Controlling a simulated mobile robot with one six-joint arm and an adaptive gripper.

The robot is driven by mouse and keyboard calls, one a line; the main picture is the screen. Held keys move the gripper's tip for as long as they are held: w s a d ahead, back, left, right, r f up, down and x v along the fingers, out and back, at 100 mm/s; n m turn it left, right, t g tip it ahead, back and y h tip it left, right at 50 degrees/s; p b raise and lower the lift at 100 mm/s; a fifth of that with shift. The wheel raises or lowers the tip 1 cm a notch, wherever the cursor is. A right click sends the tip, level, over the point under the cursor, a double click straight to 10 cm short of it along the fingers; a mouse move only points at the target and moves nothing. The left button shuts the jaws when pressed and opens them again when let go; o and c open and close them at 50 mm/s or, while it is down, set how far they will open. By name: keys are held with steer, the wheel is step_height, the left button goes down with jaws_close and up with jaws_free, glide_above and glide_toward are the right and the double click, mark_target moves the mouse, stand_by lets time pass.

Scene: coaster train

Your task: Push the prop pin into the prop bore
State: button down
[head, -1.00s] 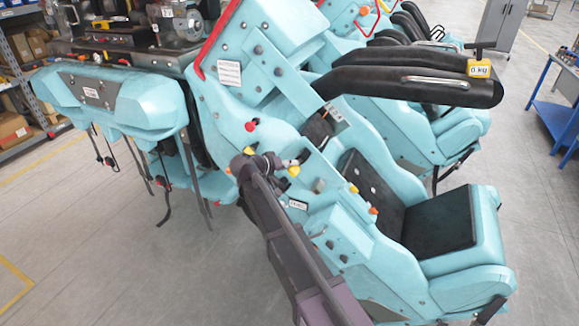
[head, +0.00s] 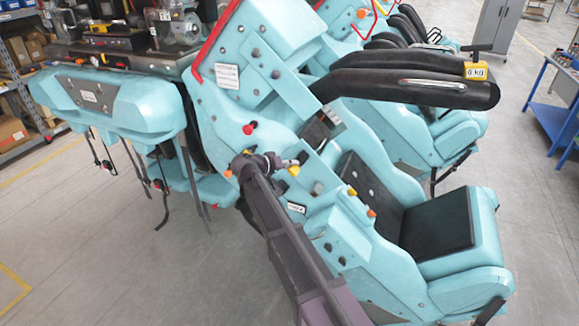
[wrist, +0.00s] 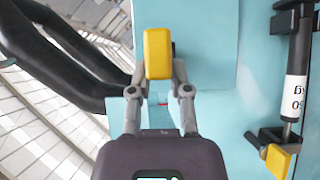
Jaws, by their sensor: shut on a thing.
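My gripper (wrist: 159,70) is shut on a yellow block-shaped handle (wrist: 158,54), which I take to be the prop pin's head. In the head view my gripper (head: 291,163) is beside the turquoise seat's side panel, with a small yellow piece (head: 294,171) at its fingertips. The pin's shaft is not clearly visible. A turquoise panel (wrist: 205,55) lies behind the handle in the wrist view. I cannot make out the prop bore. A small red spot (wrist: 162,103) shows between the fingers.
A dark strut with a white label (wrist: 295,98) and a yellow-orange knob (wrist: 278,160) are at the right in the wrist view. Black padded restraint bars (head: 400,82) overhang the seat. A red knob (head: 250,128) is near my arm. Open floor lies at lower left.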

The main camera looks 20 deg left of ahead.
steer(key=shift+w, duration=0.45)
steer(key=shift+c, duration=2.4)
jaws_free()
steer(key=shift+s, duration=0.2)
steer(key=s, duration=1.1)
steer(key=shift+s+a, duration=0.2)
steer(key=shift+a, duration=0.2)
steer(key=shift+d+f, duration=0.1)
